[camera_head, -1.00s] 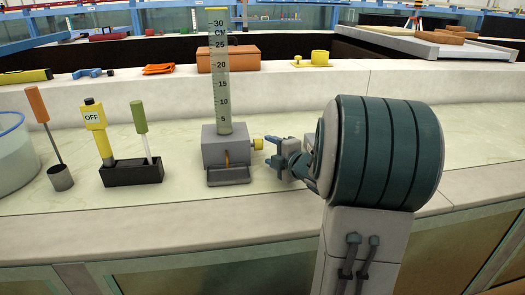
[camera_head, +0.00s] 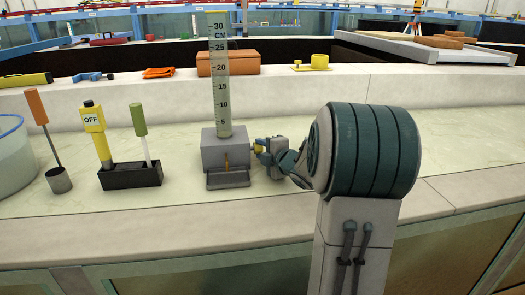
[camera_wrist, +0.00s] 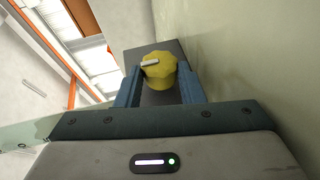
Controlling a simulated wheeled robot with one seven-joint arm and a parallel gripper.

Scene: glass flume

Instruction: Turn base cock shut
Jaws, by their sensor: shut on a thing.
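The base cock is a yellow knob (camera_head: 257,148) on the right side of the grey base block (camera_head: 222,152) under the upright clear scale tube (camera_head: 219,80). In the wrist view the yellow knob (camera_wrist: 158,70) shows a pale pointer mark on its face, and the grey block (camera_wrist: 152,48) is behind it. My gripper (camera_head: 261,147) is at the knob from the right. In the wrist view my gripper (camera_wrist: 158,85) has one blue finger on each side of the knob and is shut on it. The finger contact faces are partly hidden.
A black holder (camera_head: 131,176) with a yellow "OFF" tool (camera_head: 94,120) and a green-handled tool (camera_head: 139,122) stands left of the block. An orange-handled tool (camera_head: 36,106) stands in a grey cup farther left. The counter right of my arm is clear.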

